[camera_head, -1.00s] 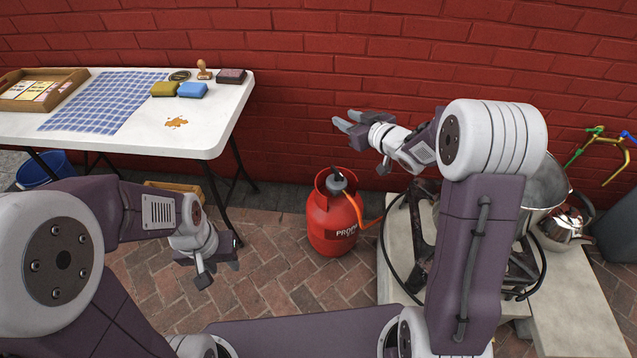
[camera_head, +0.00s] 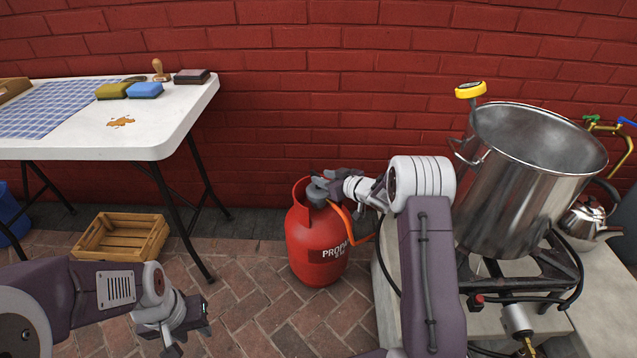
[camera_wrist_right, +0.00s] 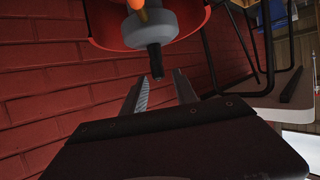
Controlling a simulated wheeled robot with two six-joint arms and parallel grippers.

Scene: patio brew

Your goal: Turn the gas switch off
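The red propane cylinder (camera_head: 316,245) stands upright on the brick floor by the wall. A grey regulator (camera_head: 317,194) with an orange hose sits at its top. In the right wrist view the regulator (camera_wrist_right: 150,29) has a black switch (camera_wrist_right: 155,62) pointing toward my gripper. My right gripper (camera_head: 330,181) is at the regulator inside the cylinder's collar. In the wrist view my right gripper (camera_wrist_right: 160,73) is open, with the switch's tip between or just beyond its fingertips; contact is unclear. My left gripper (camera_head: 200,315) hangs low over the floor at left, empty; its opening is unclear.
A steel pot (camera_head: 530,185) stands on a burner (camera_head: 535,285) at the right, with a kettle (camera_head: 588,221) behind. A white table (camera_head: 150,135) stands at the left, above a wooden crate (camera_head: 122,238). Brick floor (camera_head: 245,300) is clear in front of the cylinder.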

